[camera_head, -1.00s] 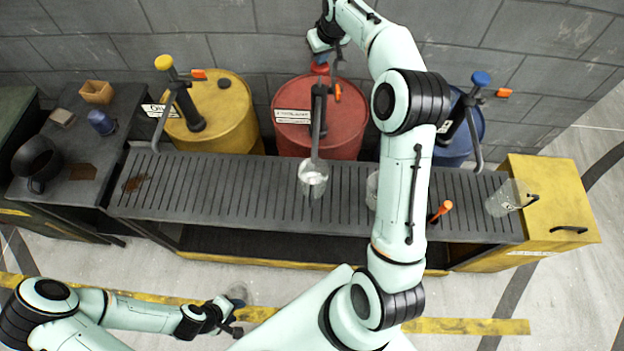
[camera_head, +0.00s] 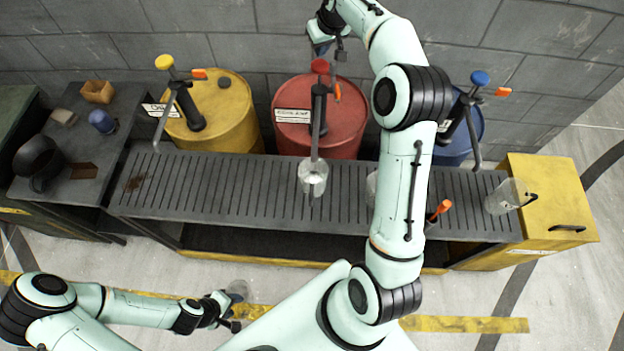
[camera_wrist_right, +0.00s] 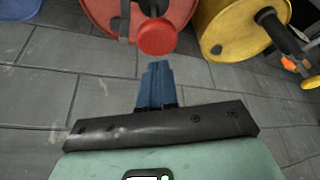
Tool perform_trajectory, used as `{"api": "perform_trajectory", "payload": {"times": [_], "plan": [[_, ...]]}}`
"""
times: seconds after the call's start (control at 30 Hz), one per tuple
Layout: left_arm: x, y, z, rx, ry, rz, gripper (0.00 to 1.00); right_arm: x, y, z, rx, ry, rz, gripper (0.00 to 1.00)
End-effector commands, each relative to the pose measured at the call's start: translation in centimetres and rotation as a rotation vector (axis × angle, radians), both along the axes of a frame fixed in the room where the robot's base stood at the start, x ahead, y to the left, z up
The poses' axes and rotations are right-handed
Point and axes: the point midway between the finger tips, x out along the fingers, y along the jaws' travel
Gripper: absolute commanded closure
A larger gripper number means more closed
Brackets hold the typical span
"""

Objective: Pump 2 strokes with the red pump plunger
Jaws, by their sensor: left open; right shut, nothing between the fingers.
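The red pump plunger (camera_head: 320,67) tops the pump on the red drum (camera_head: 345,125). In the right wrist view the red plunger knob (camera_wrist_right: 157,38) is just beyond the fingertips. My right gripper (camera_head: 322,49) is shut and empty, close to the knob; the wrist view shows its blue fingers (camera_wrist_right: 157,72) together with a small gap to the knob. The pump's spout reaches down to a clear beaker (camera_head: 312,178) with whitish contents on the slatted bench. My left gripper (camera_head: 236,312) is open, low at the left, well away from the pump.
A yellow drum (camera_head: 236,115) with a yellow-topped pump stands left, and a blue drum (camera_head: 462,140) with a blue-topped pump stands right. Another clear beaker (camera_head: 505,197) lies near the yellow cabinet (camera_head: 560,205). My right arm crosses the bench (camera_head: 230,190). A brick wall is behind.

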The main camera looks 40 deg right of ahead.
Motion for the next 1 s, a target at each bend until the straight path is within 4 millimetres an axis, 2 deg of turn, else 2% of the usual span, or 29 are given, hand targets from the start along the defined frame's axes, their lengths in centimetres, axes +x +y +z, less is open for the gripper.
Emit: {"api": "perform_trajectory", "payload": {"times": [0.03, 0.4, 1.0], "plan": [[0.4, 0.0, 0.3, 0.000, -0.004, 0.000, 0.57, 0.1, 0.0, 0.8, 0.000, -0.004, 0.000, 1.00], [0.2, 0.0, 0.2, 0.000, -0.002, 0.000, 0.57, 0.1, 0.0, 4.2, 0.000, -0.002, 0.000, 1.00], [0.2, 0.0, 0.2, 0.000, -0.002, 0.000, 0.57, 0.0, 0.0, 4.7, 0.000, -0.001, 0.000, 1.00]]}}
